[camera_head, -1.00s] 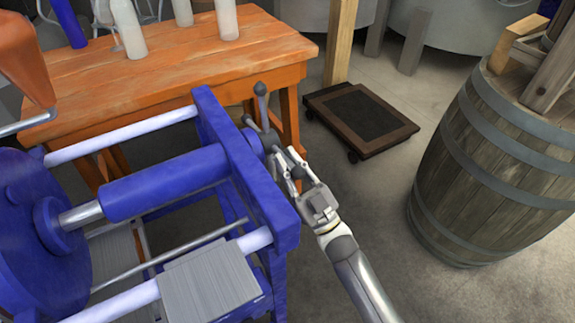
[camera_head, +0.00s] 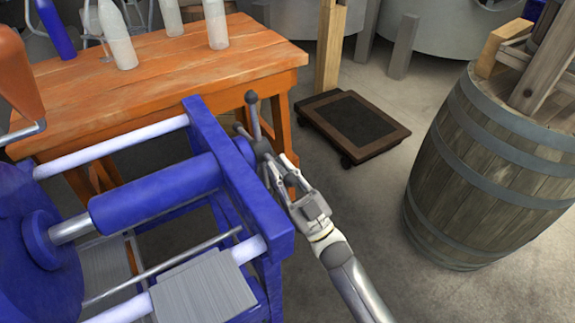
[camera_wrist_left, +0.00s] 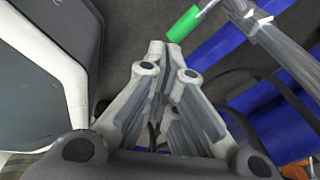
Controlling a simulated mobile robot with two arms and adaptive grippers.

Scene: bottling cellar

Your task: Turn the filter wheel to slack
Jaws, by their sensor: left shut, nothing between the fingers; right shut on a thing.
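The filter wheel (camera_head: 253,113), a dark grey hub with ball-ended spokes, sits on the outer face of the blue filter press end frame (camera_head: 228,165) in the head view. One spoke points up and a shorter-looking ball end shows to its left. My right gripper (camera_head: 273,172) is at the lower right of the hub, shut on a part of the wheel. Its fingers hide the exact grip. My left gripper (camera_wrist_left: 165,46) shows only in the left wrist view, its fingertips together and empty. The wheel cannot be made out in that view.
A wooden table (camera_head: 165,80) with bottles (camera_head: 117,35) stands behind the press. A dark low trolley (camera_head: 355,122) is on the floor, and a barrel (camera_head: 480,180) stands at right. In the left wrist view a green grip (camera_wrist_left: 185,24) is just beyond my left fingertips.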

